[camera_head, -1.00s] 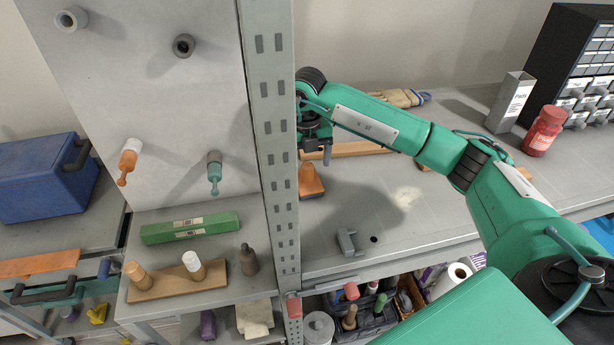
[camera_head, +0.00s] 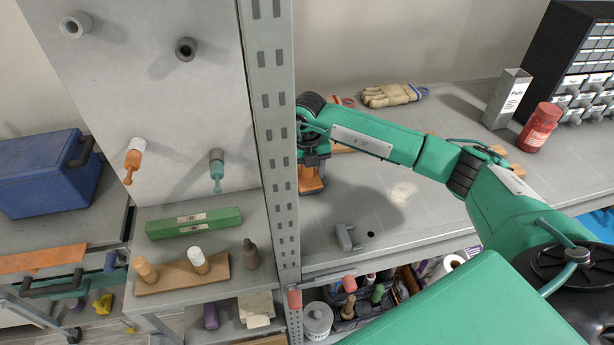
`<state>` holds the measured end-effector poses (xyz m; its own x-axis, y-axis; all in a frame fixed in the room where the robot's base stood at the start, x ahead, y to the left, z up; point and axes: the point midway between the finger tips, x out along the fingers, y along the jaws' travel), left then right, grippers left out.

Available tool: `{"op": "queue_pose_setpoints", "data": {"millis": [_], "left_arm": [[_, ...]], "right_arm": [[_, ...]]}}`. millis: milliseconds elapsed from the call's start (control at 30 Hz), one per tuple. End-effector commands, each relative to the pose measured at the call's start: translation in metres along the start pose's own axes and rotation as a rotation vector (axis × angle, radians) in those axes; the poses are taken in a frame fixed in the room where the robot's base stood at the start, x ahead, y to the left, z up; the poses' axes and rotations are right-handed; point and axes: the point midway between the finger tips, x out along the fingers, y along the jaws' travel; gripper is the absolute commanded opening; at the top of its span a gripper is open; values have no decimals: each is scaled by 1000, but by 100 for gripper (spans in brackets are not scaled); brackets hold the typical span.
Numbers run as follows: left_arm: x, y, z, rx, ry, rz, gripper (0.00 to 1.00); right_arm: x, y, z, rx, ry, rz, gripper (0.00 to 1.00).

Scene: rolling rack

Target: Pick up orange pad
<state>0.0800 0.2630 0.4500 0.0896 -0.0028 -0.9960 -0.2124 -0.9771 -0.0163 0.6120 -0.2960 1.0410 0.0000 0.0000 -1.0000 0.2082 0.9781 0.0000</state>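The orange pad (camera_head: 309,186) sits on the grey bench top just right of the metal upright, partly hidden by my gripper. My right gripper (camera_head: 311,168) points down at it from above, with its fingers at or around the pad's upper part. I cannot tell whether the fingers touch or grip it. My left gripper is not in view.
The slotted metal upright (camera_head: 273,130) stands close to the left of my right gripper. A grey clamp-like block (camera_head: 347,238) lies on the bench in front. The middle of the bench is clear.

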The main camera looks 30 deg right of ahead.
Motion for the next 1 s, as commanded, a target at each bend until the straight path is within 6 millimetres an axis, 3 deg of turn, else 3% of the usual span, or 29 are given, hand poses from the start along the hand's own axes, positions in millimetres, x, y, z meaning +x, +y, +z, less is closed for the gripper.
{"op": "queue_pose_setpoints", "data": {"millis": [33, 100, 567, 767, 1000], "left_arm": [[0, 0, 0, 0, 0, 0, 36], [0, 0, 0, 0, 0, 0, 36], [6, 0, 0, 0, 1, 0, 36], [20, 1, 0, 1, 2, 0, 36], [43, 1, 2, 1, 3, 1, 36]], "right_arm": [[0, 0, 0, 0, 0, 0, 44], [0, 0, 0, 0, 0, 0, 33], [-12, 1, 1, 0, -3, 2, 33], [-46, 1, 1, -1, -6, 2, 33], [-115, 1, 1, -1, -8, 2, 33]]}}
